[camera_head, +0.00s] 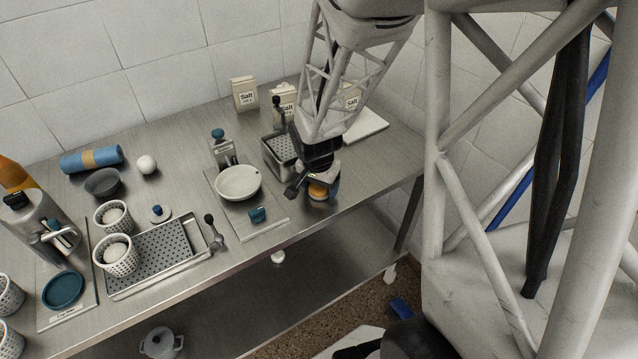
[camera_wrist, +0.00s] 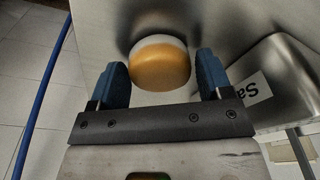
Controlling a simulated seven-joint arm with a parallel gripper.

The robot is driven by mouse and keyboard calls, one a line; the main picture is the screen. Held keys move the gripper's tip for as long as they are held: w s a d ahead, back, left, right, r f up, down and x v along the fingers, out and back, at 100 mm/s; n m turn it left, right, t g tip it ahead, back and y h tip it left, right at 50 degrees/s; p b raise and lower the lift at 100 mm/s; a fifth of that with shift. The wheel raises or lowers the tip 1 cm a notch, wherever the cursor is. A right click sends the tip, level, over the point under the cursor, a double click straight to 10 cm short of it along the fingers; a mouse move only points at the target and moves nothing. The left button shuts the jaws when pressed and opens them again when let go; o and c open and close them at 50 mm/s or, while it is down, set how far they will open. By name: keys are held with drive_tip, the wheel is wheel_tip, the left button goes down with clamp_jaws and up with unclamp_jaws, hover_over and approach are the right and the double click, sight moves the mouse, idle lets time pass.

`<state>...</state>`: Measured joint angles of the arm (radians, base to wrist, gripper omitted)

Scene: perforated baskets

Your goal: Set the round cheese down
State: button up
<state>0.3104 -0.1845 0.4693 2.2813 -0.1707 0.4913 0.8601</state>
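The round cheese (camera_head: 318,190), orange with a pale side, is at the front right of the steel worktop, partly hidden by my gripper (camera_head: 314,187). In the wrist view the cheese (camera_wrist: 160,68) lies between the two blue fingertips of my gripper (camera_wrist: 162,78) and reaches a little beyond them. The fingers are spread wide, with a narrow gap showing at the right side of the cheese; the left side is too close to tell. A dark shadow on the steel surface borders the cheese, and it appears to rest there.
A perforated metal basket (camera_head: 272,157) stands just left of my gripper. A white bowl (camera_head: 238,183) on a board is further left. Salt boxes (camera_head: 244,94) and a white board (camera_head: 366,126) are behind. The worktop's front edge (camera_head: 345,207) is close to the cheese.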

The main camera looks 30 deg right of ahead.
sight(317, 189)
drive_tip(key=shift+o, duration=1.2)
wheel_tip(317, 189, up, 12)
drive_tip(key=a, duration=0.1)
drive_tip(key=shift+s, duration=0.35)
drive_tip(key=shift+a+r, duration=0.1)
drive_tip(key=shift+a, duration=0.05)
drive_tip(key=s+a+r+n+t+y, duration=0.1)
drive_tip(key=s+a+r+n, duration=1)
drive_tip(key=s+a, duration=0.3)
drive_tip(key=shift+s+r+n+t, duration=0.3)
drive_tip(key=shift+s+r+t, duration=0.1)
drive_tip(key=shift+r, duration=0.25)
